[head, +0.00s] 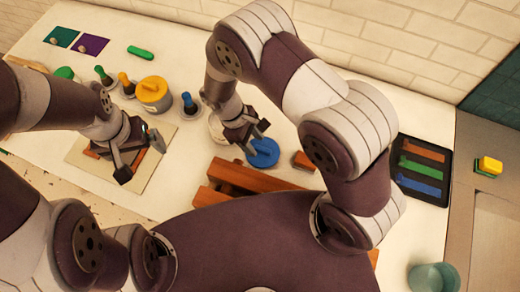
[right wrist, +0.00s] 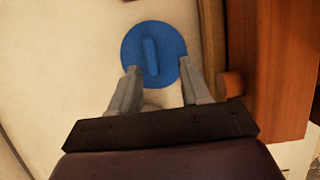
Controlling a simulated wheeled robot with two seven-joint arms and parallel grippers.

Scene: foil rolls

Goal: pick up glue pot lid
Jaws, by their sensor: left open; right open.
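The blue round lid (head: 264,153) with a raised bar handle lies flat on the white table, below and just ahead of my right gripper (head: 257,138). In the right wrist view the lid (right wrist: 135,50) is beyond the open fingertips, its bar roughly between their lines. My right gripper (right wrist: 159,67) is open and empty; a small gap seems to remain above the lid. A pale round pot (head: 217,128) stands behind, partly hidden by my right gripper. My left gripper (head: 141,158) is open above a pale board (head: 82,153) with a reddish block, partly hidden.
A wooden frame (head: 250,176) and a small wooden block (head: 304,161) are close to the lid. A yellow-lidded pot (head: 152,92) and several coloured-topped bottles stand at the left back. A black tray (head: 421,178) with coloured bars and a teal cup (head: 434,277) are at the right.

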